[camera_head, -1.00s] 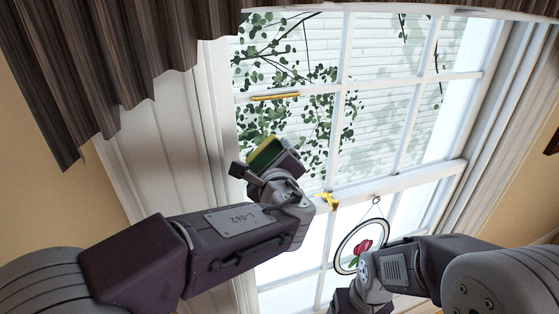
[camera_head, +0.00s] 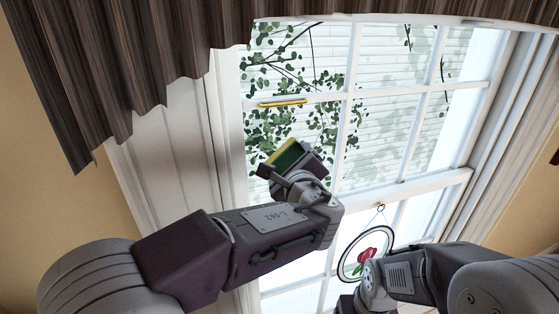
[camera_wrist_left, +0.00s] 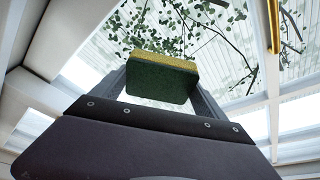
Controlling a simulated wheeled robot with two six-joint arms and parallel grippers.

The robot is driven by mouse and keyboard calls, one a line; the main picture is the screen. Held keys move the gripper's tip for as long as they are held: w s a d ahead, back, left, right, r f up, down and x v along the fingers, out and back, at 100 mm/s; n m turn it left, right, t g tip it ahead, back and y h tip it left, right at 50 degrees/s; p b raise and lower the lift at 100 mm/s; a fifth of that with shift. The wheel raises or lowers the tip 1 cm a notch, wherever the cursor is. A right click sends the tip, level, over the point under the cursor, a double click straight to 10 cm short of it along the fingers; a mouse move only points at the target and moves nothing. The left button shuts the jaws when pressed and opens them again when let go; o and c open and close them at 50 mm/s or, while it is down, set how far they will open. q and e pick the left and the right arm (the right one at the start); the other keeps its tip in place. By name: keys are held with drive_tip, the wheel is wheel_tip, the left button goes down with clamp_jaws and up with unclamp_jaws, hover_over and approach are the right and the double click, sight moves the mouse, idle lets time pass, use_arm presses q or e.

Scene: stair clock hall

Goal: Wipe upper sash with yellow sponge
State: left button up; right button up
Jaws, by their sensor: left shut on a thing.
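The yellow sponge (camera_head: 287,154) has a green scrubbing side and a yellow side. My left gripper (camera_head: 290,160) is shut on it, in front of the lower left part of the upper sash (camera_head: 343,120). In the left wrist view the sponge (camera_wrist_left: 160,78) sits between the two fingers, green face toward the camera and yellow edge along the top. I cannot tell whether it touches the glass. My right arm is at the lower right; its gripper's fingertips do not show clearly.
A yellow-orange bar (camera_head: 283,103) is at the upper left of the sash. A round rose ornament (camera_head: 366,254) hangs from a ring on the meeting rail, close to my right arm. A dark pleated valance (camera_head: 130,60) covers the top left. White panelling (camera_head: 175,150) stands left of the window.

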use_arm(q)
drive_tip(key=w+d+p, duration=0.2)
drive_tip(key=d+p, duration=0.1)
drive_tip(key=d, duration=0.5)
drive_tip(key=shift+w+f+p, duration=0.15)
drive_tip(key=shift+w+p, duration=0.2)
drive_tip(key=shift+p, duration=0.05)
